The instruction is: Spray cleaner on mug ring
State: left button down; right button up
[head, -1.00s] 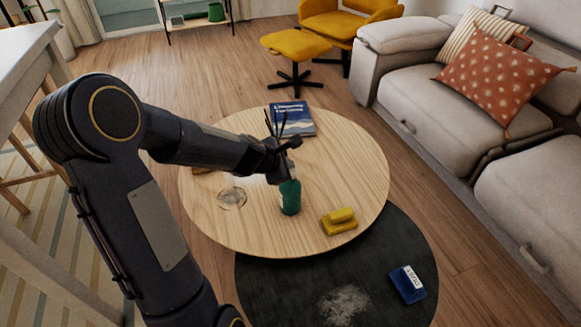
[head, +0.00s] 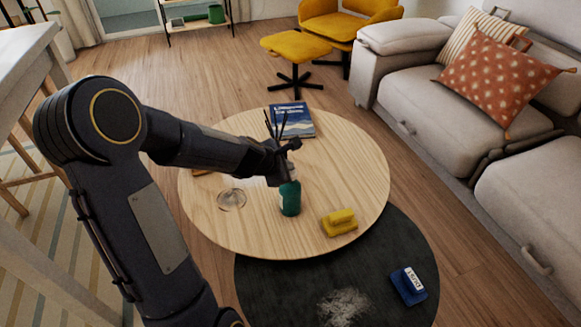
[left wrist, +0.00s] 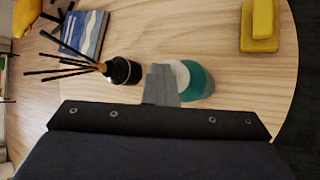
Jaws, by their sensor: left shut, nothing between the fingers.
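A green bottle (head: 290,200), apparently the spray cleaner, stands upright on the round wooden table (head: 345,170). In the left wrist view the bottle (left wrist: 199,83) shows from above, with a pale part beside the finger. My left gripper (head: 284,174) is at the bottle's top, its fingers shut and empty. In the wrist view its fingers (left wrist: 162,82) overlap the bottle's left edge; I cannot tell whether they touch it. The mug ring (head: 232,199) is a faint round mark on the table, left of the bottle. My right gripper is not in view.
A yellow sponge-like block (head: 339,222) lies right of the bottle. A black reed diffuser (left wrist: 124,71) stands close to the gripper, near a blue book (head: 293,119). A blue labelled object (head: 408,285) and a pale dusty patch (head: 342,306) lie on the dark rug.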

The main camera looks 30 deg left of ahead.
pick_arm(q)
jog(key=shift+r, duration=0.15)
notch_tip(320, 180, up, 6)
jog(key=p, duration=0.5)
jog(key=shift+p, duration=0.4)
dwell(2.2)
notch_tip(320, 180, down, 6)
jog(key=b, duration=0.5)
jog(key=shift+b, duration=0.4)
dwell(1.9)
jog(key=shift+f+b, duration=0.5)
